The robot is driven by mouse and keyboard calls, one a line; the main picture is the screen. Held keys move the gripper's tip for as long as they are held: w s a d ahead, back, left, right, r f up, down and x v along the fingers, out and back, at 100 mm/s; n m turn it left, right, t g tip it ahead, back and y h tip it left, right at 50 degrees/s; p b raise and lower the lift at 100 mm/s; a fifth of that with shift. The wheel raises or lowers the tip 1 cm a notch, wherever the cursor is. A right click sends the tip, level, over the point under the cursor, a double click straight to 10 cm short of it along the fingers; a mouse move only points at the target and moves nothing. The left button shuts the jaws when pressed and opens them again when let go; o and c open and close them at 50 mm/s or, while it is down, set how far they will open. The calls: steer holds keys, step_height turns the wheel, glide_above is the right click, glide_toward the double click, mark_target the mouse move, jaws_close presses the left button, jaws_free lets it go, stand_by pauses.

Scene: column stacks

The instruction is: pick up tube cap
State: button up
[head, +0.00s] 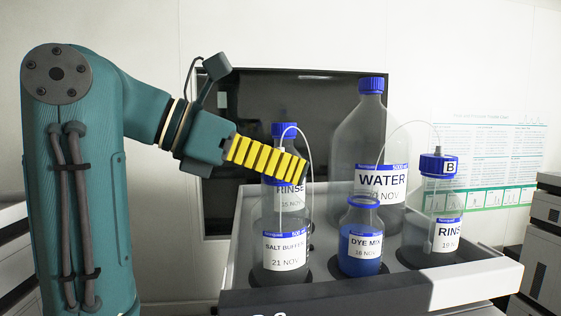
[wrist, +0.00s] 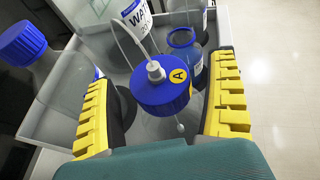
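The tube cap (wrist: 160,88) is blue with a ribbed side, a yellow round label "A" and a pale fitting on top. A clear tube (wrist: 128,40) arcs from the fitting. My gripper (wrist: 163,72) is open, with a yellow ridged finger on each side of the cap; gaps show on both sides. In the head view my gripper (head: 300,170) reaches in above the salt buffer bottle (head: 285,248) and hides the cap, while part of the tube (head: 308,145) shows. I cannot tell clearly whether the cap is seated on that bottle.
A rinse bottle (head: 291,197) with a blue cap stands close behind. The water bottle (head: 348,155), open dye mix bottle (head: 360,262) and another rinse bottle (head: 430,200) with cap "B" (head: 449,167) stand to the right. The tray (head: 480,280) has raised walls.

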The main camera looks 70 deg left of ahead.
steer(key=c, duration=1)
steer(key=shift+o, duration=0.2)
steer(key=shift+r, duration=0.1)
step_height(320, 180, up, 10)
steer(key=shift+f, duration=0.1)
